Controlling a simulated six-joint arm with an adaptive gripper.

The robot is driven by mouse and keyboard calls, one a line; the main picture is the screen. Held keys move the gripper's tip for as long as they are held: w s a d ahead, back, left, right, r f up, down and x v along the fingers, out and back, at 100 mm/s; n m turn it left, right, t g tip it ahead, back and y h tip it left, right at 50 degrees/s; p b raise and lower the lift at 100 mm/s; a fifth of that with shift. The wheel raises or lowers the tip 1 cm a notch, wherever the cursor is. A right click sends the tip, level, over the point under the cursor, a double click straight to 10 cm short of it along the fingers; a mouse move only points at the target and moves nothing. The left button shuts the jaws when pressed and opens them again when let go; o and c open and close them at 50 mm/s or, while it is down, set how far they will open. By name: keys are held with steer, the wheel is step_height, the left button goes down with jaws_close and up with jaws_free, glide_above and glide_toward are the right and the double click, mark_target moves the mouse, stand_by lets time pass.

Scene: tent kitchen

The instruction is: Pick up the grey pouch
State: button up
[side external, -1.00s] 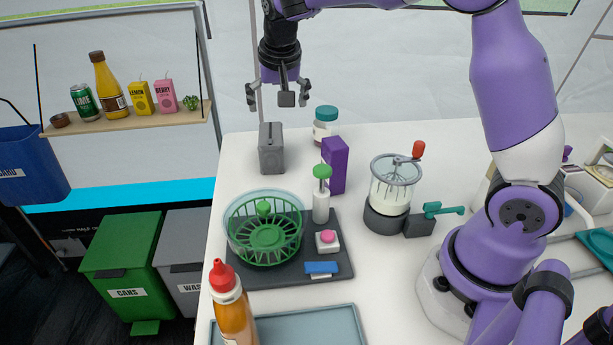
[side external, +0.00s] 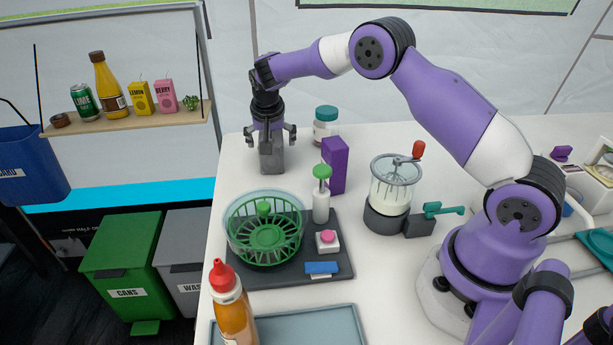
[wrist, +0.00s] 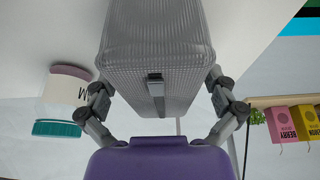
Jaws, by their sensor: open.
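The grey pouch (side external: 271,160) stands upright near the far left edge of the white table. My gripper (side external: 270,134) is open and points down over it, with its fingers to the left and right of the pouch's upper part. In the wrist view the pouch (wrist: 158,50) fills the upper middle, with a ribbed surface and a dark tab. The open fingers of my gripper (wrist: 158,88) are on either side of it. I cannot tell whether they touch it. The pouch's top is partly hidden by my gripper in the side view.
A teal-lidded jar (side external: 325,127) and a purple box (side external: 335,165) stand to the right of the pouch. A green spinner bowl (side external: 264,232) and a white pump bottle (side external: 321,203) are nearer. The table's left edge (side external: 218,190) is close.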

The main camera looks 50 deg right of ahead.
steer(key=shift+w+f, duration=0.1)
steer(key=shift+f, duration=0.2)
steer(key=shift+f, duration=0.25)
stand_by(0.4)
steer(key=c, duration=1.2)
